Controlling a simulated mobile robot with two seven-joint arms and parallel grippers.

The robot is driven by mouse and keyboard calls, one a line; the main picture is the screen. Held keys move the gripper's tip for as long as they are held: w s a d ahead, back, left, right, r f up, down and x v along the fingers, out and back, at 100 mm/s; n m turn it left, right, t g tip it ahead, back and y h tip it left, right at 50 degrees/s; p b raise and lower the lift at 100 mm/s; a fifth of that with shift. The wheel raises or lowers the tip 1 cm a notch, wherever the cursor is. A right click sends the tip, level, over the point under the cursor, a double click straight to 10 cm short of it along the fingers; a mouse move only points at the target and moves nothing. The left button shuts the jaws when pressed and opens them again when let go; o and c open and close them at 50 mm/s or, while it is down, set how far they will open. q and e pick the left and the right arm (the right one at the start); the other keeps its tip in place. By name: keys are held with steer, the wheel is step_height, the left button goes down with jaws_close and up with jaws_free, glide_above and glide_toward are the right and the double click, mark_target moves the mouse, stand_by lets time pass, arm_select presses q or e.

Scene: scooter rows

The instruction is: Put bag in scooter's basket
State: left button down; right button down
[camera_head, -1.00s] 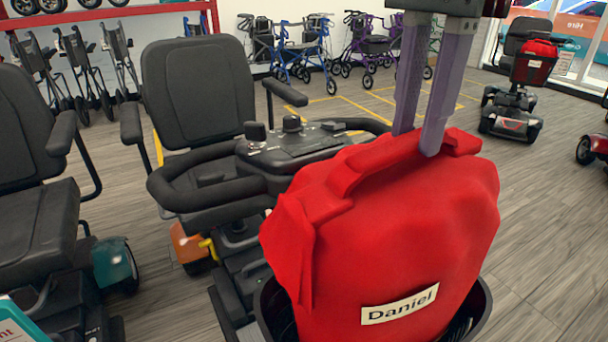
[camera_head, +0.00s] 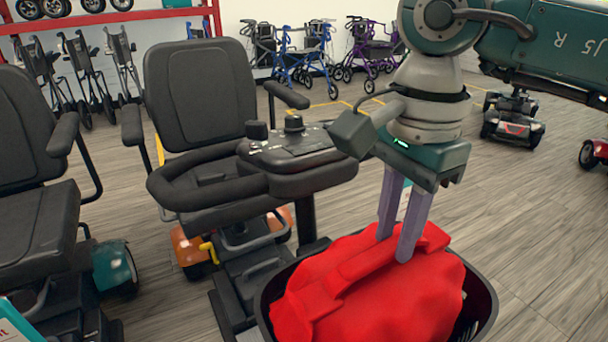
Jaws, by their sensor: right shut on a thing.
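The red bag (camera_head: 385,295) sits down inside the black basket (camera_head: 484,302) at the front of the nearest scooter (camera_head: 295,165). Its upper part shows above the basket rim, and its lower part is hidden in the basket. My right gripper (camera_head: 397,248) comes from above with two purple-grey fingers shut on the strap along the top of the bag. My left gripper is not in view.
Another scooter with a black seat (camera_head: 40,215) stands close on the left. Walkers (camera_head: 290,50) line the back wall, and a red rack (camera_head: 110,15) is at the upper left. The floor on the right is mostly clear, with more scooters (camera_head: 512,118) farther back.

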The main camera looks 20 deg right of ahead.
steer(key=shift+f, duration=0.15)
steer(key=c, duration=0.7)
jaws_free()
